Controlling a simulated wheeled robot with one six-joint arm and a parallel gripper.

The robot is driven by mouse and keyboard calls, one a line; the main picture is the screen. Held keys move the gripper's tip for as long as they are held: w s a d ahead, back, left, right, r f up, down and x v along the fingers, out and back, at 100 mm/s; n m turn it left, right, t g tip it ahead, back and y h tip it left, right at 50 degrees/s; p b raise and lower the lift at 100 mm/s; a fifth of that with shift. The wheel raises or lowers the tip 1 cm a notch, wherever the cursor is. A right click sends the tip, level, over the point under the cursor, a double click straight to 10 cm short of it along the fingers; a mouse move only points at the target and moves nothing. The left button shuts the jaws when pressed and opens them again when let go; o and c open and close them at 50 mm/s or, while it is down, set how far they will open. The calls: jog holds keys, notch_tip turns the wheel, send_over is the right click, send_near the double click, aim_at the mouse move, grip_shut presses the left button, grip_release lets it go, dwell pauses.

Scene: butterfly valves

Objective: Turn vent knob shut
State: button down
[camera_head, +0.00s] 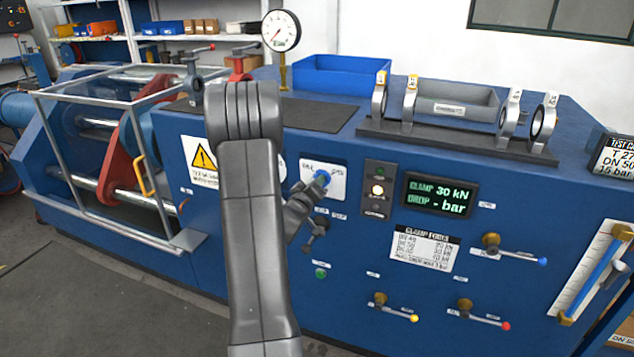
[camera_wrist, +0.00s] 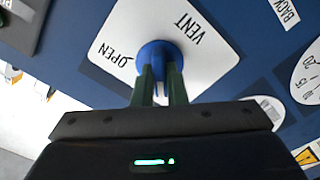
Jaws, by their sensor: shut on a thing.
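The vent knob (camera_head: 321,178) is blue and sits on a white label plate on the front of the blue test bench. In the wrist view the knob (camera_wrist: 158,58) stands in front of the plate (camera_wrist: 205,62), which reads "VENT" and "OPEN". My gripper (camera_wrist: 160,80) has its two dark green fingers on either side of the knob, shut on it. The fingers and my arm hide part of the knob and plate.
A lit display (camera_head: 438,196) reads "CLAMP 30 kN" and "DROP - bar". A pressure gauge (camera_head: 281,31) stands above the bench. Levers with blue (camera_head: 515,250), yellow (camera_head: 395,308) and red (camera_head: 483,315) tips stick out lower right. A clear guard (camera_head: 110,150) covers the left end.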

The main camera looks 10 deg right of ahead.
jog(key=shift+n+p, duration=0.35)
jog(key=shift+n, duration=1.15)
jog(key=c, duration=1.5)
grip_release()
jog(key=shift+o, duration=0.2)
jog(key=shift+a, duration=0.1)
jog(key=b+v, duration=0.1)
jog(key=v, duration=1.2)
jog(key=shift+s+a+b, duration=0.2)
jog(key=shift+s+b, duration=0.1)
jog(key=shift+b, duration=0.1)
jog(key=shift+w, duration=0.1)
